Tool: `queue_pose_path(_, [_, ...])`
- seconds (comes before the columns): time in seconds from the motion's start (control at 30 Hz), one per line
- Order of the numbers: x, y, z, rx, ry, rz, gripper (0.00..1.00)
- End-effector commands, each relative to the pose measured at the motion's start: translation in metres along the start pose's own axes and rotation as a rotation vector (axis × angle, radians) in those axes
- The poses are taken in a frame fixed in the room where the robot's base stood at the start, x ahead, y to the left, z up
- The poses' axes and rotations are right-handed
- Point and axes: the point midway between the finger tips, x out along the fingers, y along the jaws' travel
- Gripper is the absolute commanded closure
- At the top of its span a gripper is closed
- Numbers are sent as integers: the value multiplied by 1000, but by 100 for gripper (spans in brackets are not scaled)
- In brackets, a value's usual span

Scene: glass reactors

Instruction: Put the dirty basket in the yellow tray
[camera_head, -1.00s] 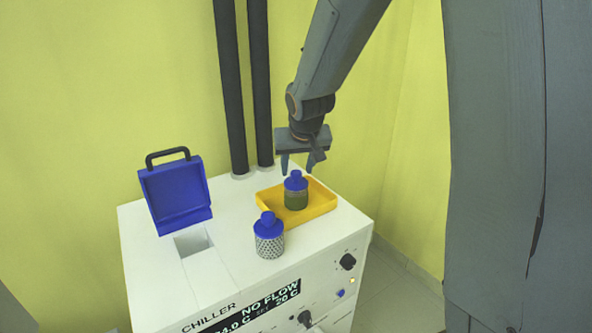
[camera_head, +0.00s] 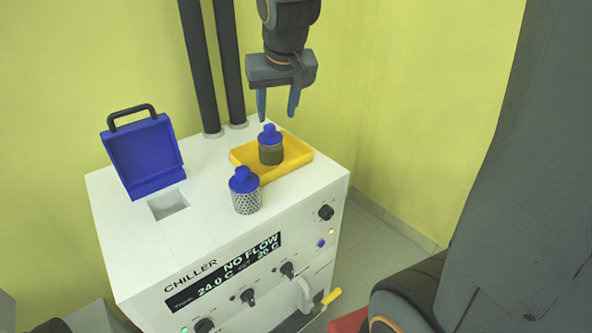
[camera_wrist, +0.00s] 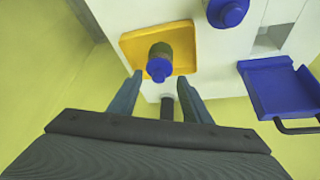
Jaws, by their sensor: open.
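The dirty basket (camera_head: 271,150), dark greenish with a blue cap, stands upright in the yellow tray (camera_head: 298,155) on top of the white chiller. My gripper (camera_head: 278,108) is open and empty above and slightly behind the tray, apart from the basket. In the wrist view the dirty basket (camera_wrist: 160,62) with its blue knob shows beyond and between my two fingers (camera_wrist: 156,88), inside the yellow tray (camera_wrist: 184,36).
A cleaner mesh basket (camera_head: 246,197) with a blue cap stands on the chiller (camera_head: 210,215) in front of the tray. A blue lid (camera_head: 145,155) stands open behind a square opening (camera_head: 168,204). Two dark pipes (camera_head: 215,70) rise behind.

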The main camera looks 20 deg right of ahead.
Motion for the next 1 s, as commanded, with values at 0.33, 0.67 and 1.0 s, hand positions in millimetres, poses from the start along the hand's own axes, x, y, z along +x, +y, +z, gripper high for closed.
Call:
queue_pose_path(0.33, [52, 13, 194, -56, -315, -20, 56])
queue_pose_path(0.67, [53, 13, 217, -64, -350, -26, 56])
queue_pose_path(1.0, [53, 13, 216, -63, -349, -25, 56])
